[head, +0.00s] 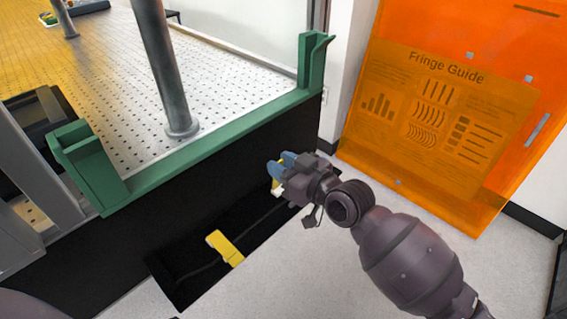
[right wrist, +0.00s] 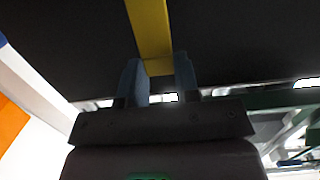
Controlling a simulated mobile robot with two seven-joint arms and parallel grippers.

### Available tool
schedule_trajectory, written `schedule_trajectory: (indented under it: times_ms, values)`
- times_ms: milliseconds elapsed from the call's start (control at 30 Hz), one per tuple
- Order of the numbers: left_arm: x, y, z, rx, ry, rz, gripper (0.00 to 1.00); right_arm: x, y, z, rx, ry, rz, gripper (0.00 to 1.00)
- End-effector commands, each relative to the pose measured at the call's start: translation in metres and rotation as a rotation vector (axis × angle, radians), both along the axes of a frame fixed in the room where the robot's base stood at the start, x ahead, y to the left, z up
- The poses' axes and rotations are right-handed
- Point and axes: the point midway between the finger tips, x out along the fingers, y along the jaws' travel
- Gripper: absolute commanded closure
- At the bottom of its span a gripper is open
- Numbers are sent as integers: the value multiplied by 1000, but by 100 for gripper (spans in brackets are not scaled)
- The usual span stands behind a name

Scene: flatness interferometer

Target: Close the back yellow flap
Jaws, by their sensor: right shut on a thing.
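Two yellow flaps show on the dark lower side of the optical table in the head view. The nearer yellow flap (head: 225,248) sticks out over a black recess, clear of my gripper. The back yellow flap (head: 276,189) is mostly hidden behind my right gripper (head: 281,166), which is at the far end of the recess. In the right wrist view the yellow flap (right wrist: 150,28) runs down between the blue fingers of the gripper (right wrist: 159,80), its end gripped between them. My left gripper is not in view.
A green rail (head: 215,145) edges the perforated table top (head: 230,75), with a grey post (head: 163,70) on it. An orange translucent panel (head: 385,45) with a Fringe Guide sheet stands at the right. Pale floor (head: 315,265) lies open below my right arm.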

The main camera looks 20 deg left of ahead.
Motion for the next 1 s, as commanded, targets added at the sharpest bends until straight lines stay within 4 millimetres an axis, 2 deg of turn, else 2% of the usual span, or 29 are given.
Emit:
schedule_trajectory:
  times_ms: [33, 100, 367, 1000]
  values:
    - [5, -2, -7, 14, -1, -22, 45, -2, -3, -17, 34, 7, 1, 100]
    - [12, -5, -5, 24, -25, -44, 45, -3, -7, -18, 80, -10, 1, 100]
    - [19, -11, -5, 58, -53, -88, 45, -7, -18, -15, 221, -71, 0, 100]
    - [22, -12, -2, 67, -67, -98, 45, -9, -26, -16, 208, -72, 1, 100]
